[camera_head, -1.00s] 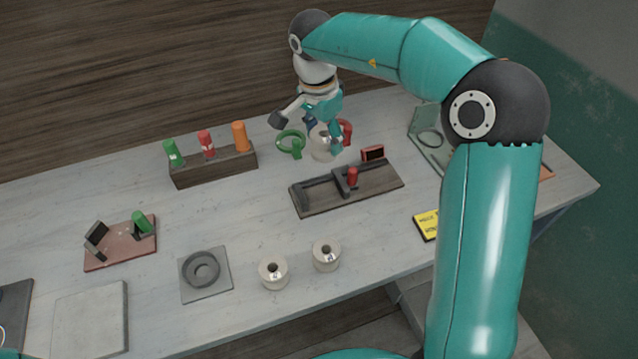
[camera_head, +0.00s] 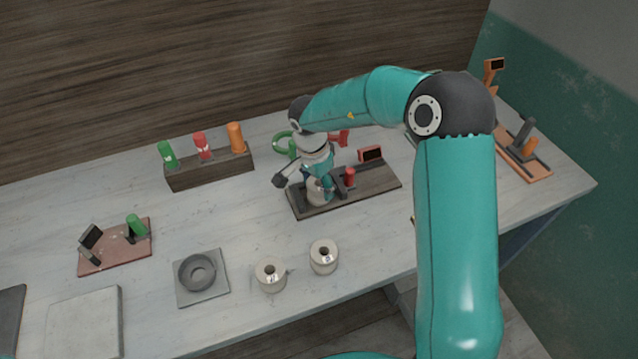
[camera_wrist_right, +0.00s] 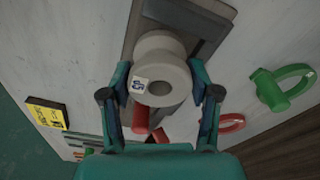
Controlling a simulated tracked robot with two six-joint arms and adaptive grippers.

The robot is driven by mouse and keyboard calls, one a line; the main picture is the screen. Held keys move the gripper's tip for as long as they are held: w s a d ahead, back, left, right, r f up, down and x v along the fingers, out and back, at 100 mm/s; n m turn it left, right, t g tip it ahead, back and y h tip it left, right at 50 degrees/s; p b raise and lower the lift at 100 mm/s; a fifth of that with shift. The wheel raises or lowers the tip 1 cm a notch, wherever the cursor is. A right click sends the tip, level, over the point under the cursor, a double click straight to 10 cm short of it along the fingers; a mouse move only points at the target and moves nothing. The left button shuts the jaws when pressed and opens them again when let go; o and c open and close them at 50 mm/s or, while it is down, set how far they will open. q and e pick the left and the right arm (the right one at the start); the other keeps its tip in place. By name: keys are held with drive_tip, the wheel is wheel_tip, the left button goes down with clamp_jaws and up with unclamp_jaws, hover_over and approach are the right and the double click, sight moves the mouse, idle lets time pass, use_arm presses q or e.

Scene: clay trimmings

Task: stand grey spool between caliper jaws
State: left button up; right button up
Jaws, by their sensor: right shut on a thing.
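The pale grey spool (camera_head: 317,191) is in my right gripper (camera_head: 316,182), over the left part of the caliper (camera_head: 376,184), a dark board with jaws and a red knob (camera_head: 349,177). In the right wrist view the spool (camera_wrist_right: 162,62) sits between the two fingers of my right gripper (camera_wrist_right: 160,95), its holed end facing the camera. The caliper board (camera_wrist_right: 206,30) is behind it. The spool looks upright and lies between the jaw area at left and the knobbed slider. I cannot tell whether it touches the board. My left gripper is not in view.
Two similar spools (camera_head: 271,274) (camera_head: 324,257) stand in front of the caliper. A grey plate with a ring (camera_head: 216,285) is to their left. Behind are a block with coloured handles (camera_head: 212,169) and a green ring (camera_wrist_right: 284,88).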

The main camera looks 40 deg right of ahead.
sight(314, 186)
drive_tip(key=o, duration=1.4)
drive_tip(key=shift+c, duration=0.2)
wheel_tip(314, 186, up, 12)
drive_tip(key=a, duration=0.1)
drive_tip(key=shift+s+a+p, duration=0.15)
drive_tip(key=shift+a+p, duration=0.05)
drive_tip(key=shift+p, duration=0.1)
